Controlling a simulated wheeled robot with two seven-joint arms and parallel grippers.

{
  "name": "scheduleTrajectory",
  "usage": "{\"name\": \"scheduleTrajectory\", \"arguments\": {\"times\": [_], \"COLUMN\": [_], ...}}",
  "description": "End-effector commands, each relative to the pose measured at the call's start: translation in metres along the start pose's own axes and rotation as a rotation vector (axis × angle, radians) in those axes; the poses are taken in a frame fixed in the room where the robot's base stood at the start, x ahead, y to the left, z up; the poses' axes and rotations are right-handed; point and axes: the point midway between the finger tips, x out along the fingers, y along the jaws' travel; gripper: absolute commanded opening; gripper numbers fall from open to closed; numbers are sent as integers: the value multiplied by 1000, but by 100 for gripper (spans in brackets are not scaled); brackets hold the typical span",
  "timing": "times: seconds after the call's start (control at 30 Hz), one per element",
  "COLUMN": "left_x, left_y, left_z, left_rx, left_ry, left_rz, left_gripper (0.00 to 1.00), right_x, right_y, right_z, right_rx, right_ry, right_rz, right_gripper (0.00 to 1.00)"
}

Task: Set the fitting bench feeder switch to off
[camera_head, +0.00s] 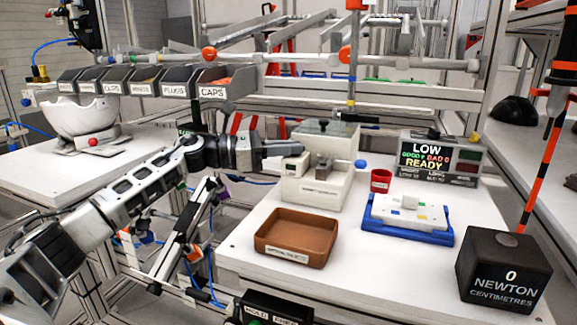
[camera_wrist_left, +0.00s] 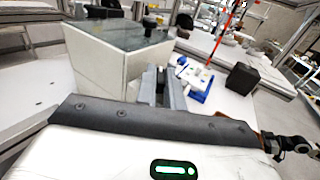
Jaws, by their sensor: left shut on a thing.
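The feeder (camera_head: 313,190) is a cream box-shaped unit with a clear lid, at the back left of the white fitting bench (camera_head: 380,270). In the left wrist view the feeder (camera_wrist_left: 105,60) stands large just left of the fingers. My left gripper (camera_head: 286,150) reaches in from the left, with its fingertips at the feeder's upper left side. It also shows in the left wrist view (camera_wrist_left: 160,85), its fingers close together. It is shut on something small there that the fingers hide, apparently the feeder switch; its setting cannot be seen. A dark arm-like part (camera_wrist_left: 290,145) shows small at that view's right edge.
A brown tray (camera_head: 295,237), a red cup (camera_head: 380,181), a blue tray with white parts (camera_head: 408,218), a display unit (camera_head: 440,160) and a black torque block (camera_head: 503,268) stand on the bench. Labelled bins (camera_head: 160,80) hang above my left arm.

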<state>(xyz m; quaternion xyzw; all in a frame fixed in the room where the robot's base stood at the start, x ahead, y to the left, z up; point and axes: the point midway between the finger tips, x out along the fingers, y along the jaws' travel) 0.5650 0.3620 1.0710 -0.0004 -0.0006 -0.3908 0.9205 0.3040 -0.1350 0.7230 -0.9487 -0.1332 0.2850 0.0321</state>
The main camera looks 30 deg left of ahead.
Motion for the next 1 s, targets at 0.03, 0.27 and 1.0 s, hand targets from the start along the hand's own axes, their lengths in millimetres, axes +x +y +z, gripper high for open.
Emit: {"name": "scheduleTrajectory", "arguments": {"times": [0.03, 0.27, 1.0], "left_x": [1, 2, 3], "left_y": [3, 5, 7], "left_z": [-3, 0, 0], "left_rx": [-1, 0, -1], "left_ry": [-7, -5, 2], "left_rz": [-42, -252, -521], "left_gripper": [0, 0, 0], "right_x": [3, 6, 10], "right_y": [0, 0, 0], "right_z": [5, 9, 12], "right_rx": [8, 12, -4], "right_ry": [5, 17, 43], "right_rz": [-3, -7, -10], "right_gripper": [36, 36, 36]}}
